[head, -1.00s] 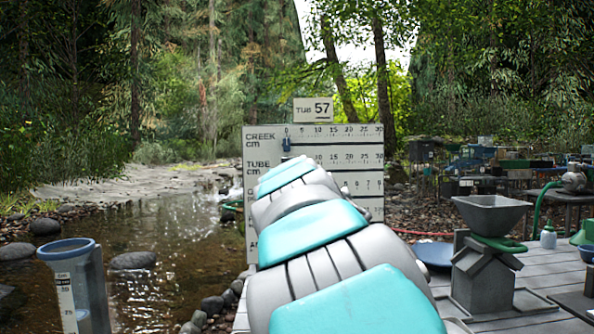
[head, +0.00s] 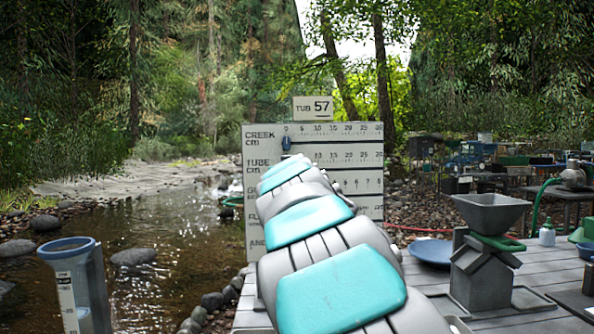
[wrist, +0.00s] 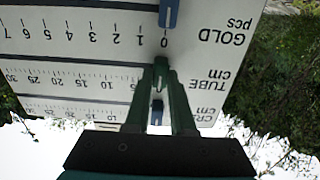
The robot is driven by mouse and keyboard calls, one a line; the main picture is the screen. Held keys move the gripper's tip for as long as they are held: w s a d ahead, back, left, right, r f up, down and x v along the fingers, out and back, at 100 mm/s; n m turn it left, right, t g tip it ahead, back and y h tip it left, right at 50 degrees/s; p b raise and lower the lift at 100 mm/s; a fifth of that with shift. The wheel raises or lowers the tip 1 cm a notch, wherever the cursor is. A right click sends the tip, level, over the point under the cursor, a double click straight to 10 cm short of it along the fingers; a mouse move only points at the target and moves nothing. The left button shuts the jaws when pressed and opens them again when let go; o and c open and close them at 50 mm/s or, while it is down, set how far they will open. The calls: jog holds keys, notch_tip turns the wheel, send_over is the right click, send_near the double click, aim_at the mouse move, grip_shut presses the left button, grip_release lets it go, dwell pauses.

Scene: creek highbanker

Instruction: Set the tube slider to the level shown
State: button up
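A white gauge board (head: 345,145) stands ahead, with rows for creek, tube, gold and more. In the wrist view the board (wrist: 90,55) is upside down. My gripper (wrist: 161,66) points at its tube row near the zero end, its fingertips close together. No tube slider shows apart from the fingertips, which may hide it; I cannot tell if they hold it. The blue creek slider (wrist: 157,112) shows between the fingers, near 0, and also in the head view (head: 286,143). The blue gold slider (wrist: 168,12) is at 0. A clear tube (head: 80,290) with a scale strip stands at left.
A sign (head: 313,108) reading "TUB 57" tops the board. The creek (head: 150,240) and rocks lie left. A grey hopper (head: 490,215) and blue pan (head: 432,252) stand on the wooden deck at right. My arm hides the board's lower middle.

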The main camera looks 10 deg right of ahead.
grip_shut()
dwell(0.9)
